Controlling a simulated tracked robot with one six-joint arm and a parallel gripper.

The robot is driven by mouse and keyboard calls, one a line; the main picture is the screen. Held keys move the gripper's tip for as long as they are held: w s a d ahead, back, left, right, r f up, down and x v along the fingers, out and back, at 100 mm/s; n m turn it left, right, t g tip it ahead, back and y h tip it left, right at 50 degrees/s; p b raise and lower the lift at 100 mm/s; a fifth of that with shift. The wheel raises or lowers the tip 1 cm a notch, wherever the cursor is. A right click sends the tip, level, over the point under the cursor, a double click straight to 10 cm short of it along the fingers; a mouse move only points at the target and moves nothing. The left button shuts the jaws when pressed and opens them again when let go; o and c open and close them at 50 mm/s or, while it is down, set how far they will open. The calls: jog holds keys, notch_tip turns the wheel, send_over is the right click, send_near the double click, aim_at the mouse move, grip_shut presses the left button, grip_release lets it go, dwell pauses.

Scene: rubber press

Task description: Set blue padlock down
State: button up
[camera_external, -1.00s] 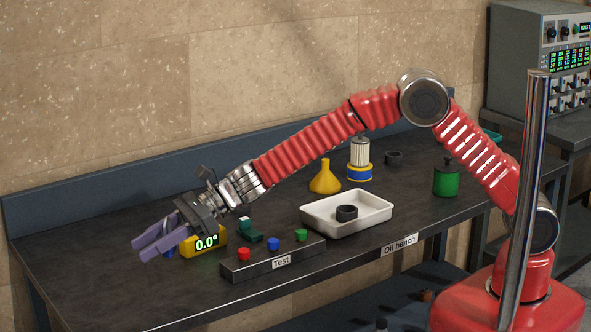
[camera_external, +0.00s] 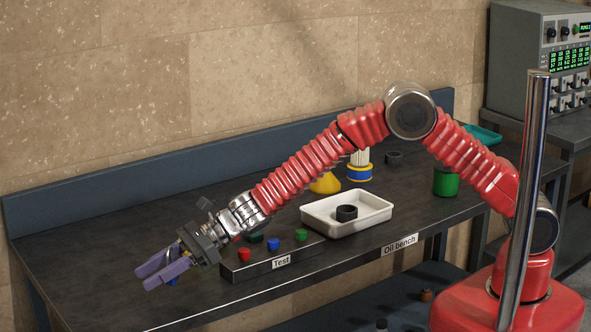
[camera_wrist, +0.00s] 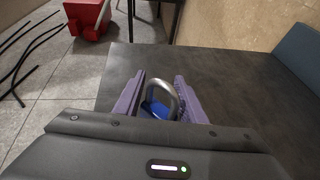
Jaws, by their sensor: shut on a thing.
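The blue padlock (camera_wrist: 155,108) with its silver shackle is between the purple fingers of my gripper (camera_wrist: 160,97) in the wrist view. In the external view a small blue part of the padlock (camera_external: 173,281) shows under the fingers of my gripper (camera_external: 164,275). My gripper is shut on it, low over the left end of the dark bench top (camera_external: 110,265). Whether the padlock touches the bench cannot be told.
The Test box (camera_external: 272,259) with red, blue and green buttons stands right of my gripper. A white tray (camera_external: 370,221) holds a dark ring. A yellow funnel (camera_external: 325,184), a filter and a green can (camera_external: 446,182) stand farther back. The bench's left end is clear.

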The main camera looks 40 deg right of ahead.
aim_at(156, 298)
jog(key=shift+f, duration=1.45)
jog(key=shift+f, duration=0.1)
jog(key=o, duration=1.4)
jog(key=shift+d, duration=0.1)
jog(key=shift+s+d+r, duration=0.1)
jog(key=shift+d+r, duration=0.3)
jog(key=shift+d, duration=0.15)
jog(key=v, duration=1)
jog(key=shift+d, duration=0.3)
